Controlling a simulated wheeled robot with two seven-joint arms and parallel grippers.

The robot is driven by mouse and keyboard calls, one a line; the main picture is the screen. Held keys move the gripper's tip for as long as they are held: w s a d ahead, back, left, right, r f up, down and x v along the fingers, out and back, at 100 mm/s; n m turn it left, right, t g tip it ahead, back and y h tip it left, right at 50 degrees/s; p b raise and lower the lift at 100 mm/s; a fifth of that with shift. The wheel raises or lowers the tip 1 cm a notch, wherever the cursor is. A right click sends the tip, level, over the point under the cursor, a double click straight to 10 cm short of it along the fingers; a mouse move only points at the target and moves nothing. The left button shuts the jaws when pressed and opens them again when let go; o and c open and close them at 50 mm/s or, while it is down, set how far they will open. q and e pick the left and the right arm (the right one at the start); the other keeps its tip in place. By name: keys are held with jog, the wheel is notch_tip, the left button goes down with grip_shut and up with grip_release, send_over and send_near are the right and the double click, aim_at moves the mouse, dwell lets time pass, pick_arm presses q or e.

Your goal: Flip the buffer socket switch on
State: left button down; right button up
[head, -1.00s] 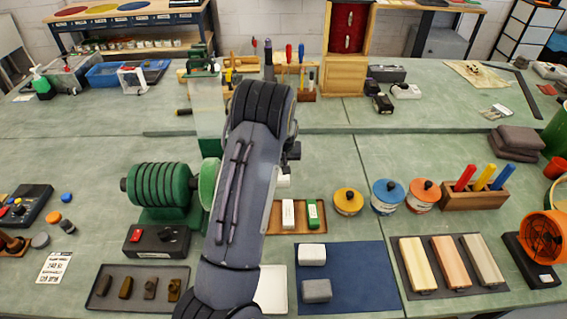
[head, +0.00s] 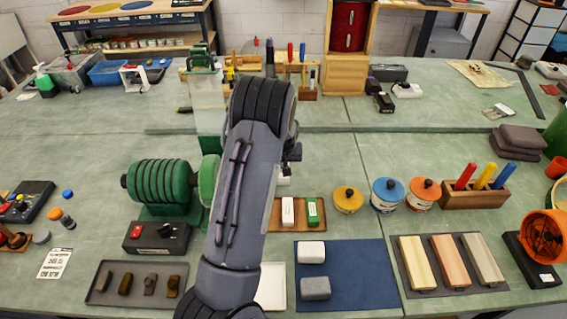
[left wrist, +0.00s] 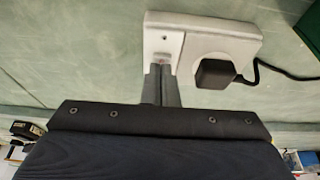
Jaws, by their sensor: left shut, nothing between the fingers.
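A white socket plate (left wrist: 200,32) shows in the left wrist view, with a black plug (left wrist: 215,73) seated in its right half and a cable leading off to the right. My left gripper (left wrist: 160,70) is shut and empty, its fingertips at the lower left part of the plate, where they cover the switch area. I cannot tell whether they touch it or which way the switch stands. In the head view my left forearm hides the gripper and most of what lies behind it. My right gripper is in neither current view.
A green drum machine (head: 160,183) with a dark switch box (head: 157,238) stands left of my arm. A wooden tray (head: 313,222) with small blocks, a blue mat (head: 350,270) and several lidded pots, including a yellow one (head: 347,200), are right of it.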

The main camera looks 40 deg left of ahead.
pick_arm(q)
notch_tip(320, 180, up, 14)
jog(key=p, duration=0.4)
jog(key=shift+s, duration=0.2)
jog(key=shift+d, duration=0.15)
